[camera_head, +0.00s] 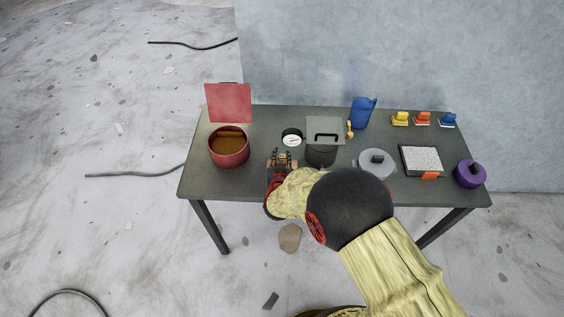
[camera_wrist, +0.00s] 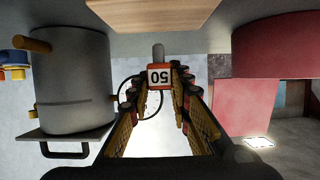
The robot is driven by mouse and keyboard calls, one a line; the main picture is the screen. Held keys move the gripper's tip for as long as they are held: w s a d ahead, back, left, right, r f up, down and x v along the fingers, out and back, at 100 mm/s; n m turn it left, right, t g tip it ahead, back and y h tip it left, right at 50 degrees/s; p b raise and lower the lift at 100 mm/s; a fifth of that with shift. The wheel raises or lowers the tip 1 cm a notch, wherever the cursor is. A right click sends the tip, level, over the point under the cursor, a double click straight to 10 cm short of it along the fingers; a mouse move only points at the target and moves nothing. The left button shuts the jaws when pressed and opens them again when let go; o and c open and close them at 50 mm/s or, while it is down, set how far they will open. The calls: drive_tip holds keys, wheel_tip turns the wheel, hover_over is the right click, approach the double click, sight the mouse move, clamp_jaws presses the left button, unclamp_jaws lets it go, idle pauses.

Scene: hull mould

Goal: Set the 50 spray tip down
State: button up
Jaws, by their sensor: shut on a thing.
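My gripper (camera_head: 280,158) is over the front left part of the dark table (camera_head: 240,187), between the red pot and the black pot. In the wrist view my gripper (camera_wrist: 158,92) is shut on the 50 spray tip (camera_wrist: 159,77). The tip is a small orange-red piece with a white label reading 50, upside down in this view, and a grey rounded stub. A flat brown wooden surface (camera_wrist: 150,12) lies close beyond the stub; I cannot tell whether they touch. The tip is too small to make out in the head view.
A red pot (camera_head: 229,152) with its red lid raised stands left, and a black lidded pot (camera_head: 320,155) right. A round dial (camera_head: 291,138) lies behind my gripper. A blue jug (camera_head: 362,112), a tray (camera_head: 421,159) and a purple pot (camera_head: 470,174) are further right.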

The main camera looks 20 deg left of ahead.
drive_tip(key=shift+f, duration=1.2)
drive_tip(key=shift+f+b, duration=0.15)
drive_tip(key=shift+b, duration=0.25)
drive_tip(key=o, duration=0.9)
drive_tip(key=shift+r, duration=0.25)
drive_tip(key=p+v, duration=0.3)
drive_tip(key=v, duration=0.9)
